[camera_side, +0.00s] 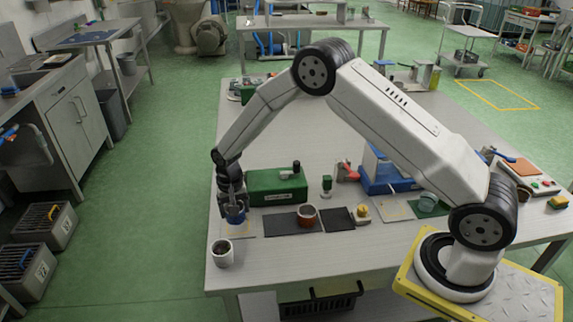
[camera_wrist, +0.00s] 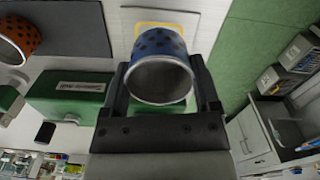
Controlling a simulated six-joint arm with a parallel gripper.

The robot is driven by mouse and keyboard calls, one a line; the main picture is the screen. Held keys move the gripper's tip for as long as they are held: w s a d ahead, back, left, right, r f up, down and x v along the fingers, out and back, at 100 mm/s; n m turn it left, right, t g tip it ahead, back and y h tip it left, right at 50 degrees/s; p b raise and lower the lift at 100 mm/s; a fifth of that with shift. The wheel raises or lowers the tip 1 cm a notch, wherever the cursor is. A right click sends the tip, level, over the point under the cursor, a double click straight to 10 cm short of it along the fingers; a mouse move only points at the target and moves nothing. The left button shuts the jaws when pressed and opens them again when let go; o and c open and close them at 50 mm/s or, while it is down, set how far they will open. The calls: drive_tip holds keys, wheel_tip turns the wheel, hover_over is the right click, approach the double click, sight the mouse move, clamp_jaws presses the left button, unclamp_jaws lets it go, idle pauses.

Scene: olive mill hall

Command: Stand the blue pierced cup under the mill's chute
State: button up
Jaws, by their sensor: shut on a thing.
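The blue pierced cup (camera_wrist: 158,42) is between the two fingers of my gripper (camera_wrist: 162,88) in the wrist view, its round metal-rimmed mouth toward the camera. In the side view the cup (camera_side: 236,217) is low over a pale mat at the table's left end, and my gripper (camera_side: 232,203) is around it from above. I cannot tell whether the cup touches the mat. A blue machine (camera_side: 384,178) stands right of centre behind my arm, possibly the mill. My arm partly covers it, and its chute is not clear to me.
A green box (camera_side: 277,187) stands close right of my gripper. A reddish pierced cup (camera_side: 307,216) stands on a dark mat (camera_side: 275,225). A white cup with dark contents (camera_side: 222,253) stands near the front left corner. A red-handled item (camera_side: 347,172) stands left of the blue machine.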

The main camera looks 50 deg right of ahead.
drive_tip(key=shift+f, duration=2.7)
drive_tip(key=shift+w+d+f, duration=0.1)
drive_tip(key=shift+f, duration=0.1)
drive_tip(key=shift+w+d, duration=0.95)
drive_tip(key=shift+w+d, duration=0.1)
drive_tip(key=shift+f, duration=0.1)
drive_tip(key=o, duration=0.8)
drive_tip(key=shift+s+a+r, duration=0.1)
drive_tip(key=shift+a+r, duration=0.05)
drive_tip(key=shift+r, duration=1.1)
drive_tip(key=shift+s+a+r, duration=0.1)
drive_tip(key=shift+s+r, duration=0.05)
drive_tip(key=shift+r, duration=1.1)
drive_tip(key=shift+s+a+r, duration=0.1)
drive_tip(key=shift+a+r, duration=0.05)
drive_tip(key=shift+r, duration=1.1)
